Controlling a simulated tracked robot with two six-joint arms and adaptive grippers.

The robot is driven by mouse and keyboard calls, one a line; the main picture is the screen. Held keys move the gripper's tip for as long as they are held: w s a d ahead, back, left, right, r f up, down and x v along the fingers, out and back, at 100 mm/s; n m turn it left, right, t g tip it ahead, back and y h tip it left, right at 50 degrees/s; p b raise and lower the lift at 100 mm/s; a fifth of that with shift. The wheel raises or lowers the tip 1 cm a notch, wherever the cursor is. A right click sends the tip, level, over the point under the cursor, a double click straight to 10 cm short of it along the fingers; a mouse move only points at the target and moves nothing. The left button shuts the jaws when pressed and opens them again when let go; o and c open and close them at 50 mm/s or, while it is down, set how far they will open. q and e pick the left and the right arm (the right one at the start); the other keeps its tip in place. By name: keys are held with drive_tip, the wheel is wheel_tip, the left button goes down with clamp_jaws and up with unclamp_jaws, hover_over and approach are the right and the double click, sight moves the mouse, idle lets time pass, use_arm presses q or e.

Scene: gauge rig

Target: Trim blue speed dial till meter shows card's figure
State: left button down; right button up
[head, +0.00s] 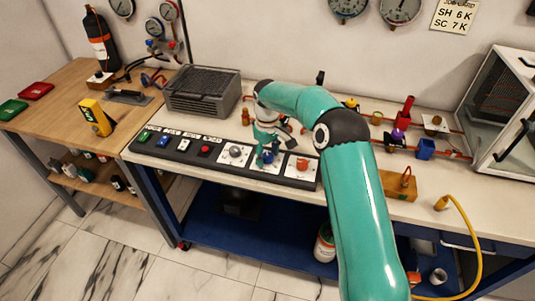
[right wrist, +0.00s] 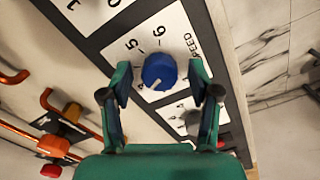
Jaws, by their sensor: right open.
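The blue speed dial (right wrist: 159,72) sits on a white plate with printed numbers and the word SPEED. Its pale pointer mark shows at its lower edge in the right wrist view. My right gripper (right wrist: 160,84) is open, its fingers on either side of the dial with gaps visible; I cannot tell its exact height. In the head view the dial (head: 268,157) is partly covered by my right gripper (head: 267,146). The card (head: 454,16) on the wall reads SH 6 K and SC 7 K. Wall gauges (head: 400,9) are cut off at the top; their readings are not legible.
The dark control panel (head: 219,152) also has a grey dial (head: 235,152), a red-orange dial (head: 302,165) and coloured buttons (head: 204,150). A grey vented box (head: 202,92) stands behind it. Red pipes with valves (head: 404,112) lie to the right. A glass-fronted cabinet (head: 497,105) stands far right.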

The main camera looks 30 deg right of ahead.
drive_tip(key=c, duration=1.1)
drive_tip(key=shift+c, duration=0.2)
drive_tip(key=shift+m, duration=0.3)
drive_tip(key=m, duration=0.4)
drive_tip(key=shift+b, duration=0.35)
drive_tip(key=m, duration=0.4)
drive_tip(key=shift+m, duration=0.4)
drive_tip(key=o, duration=1.1)
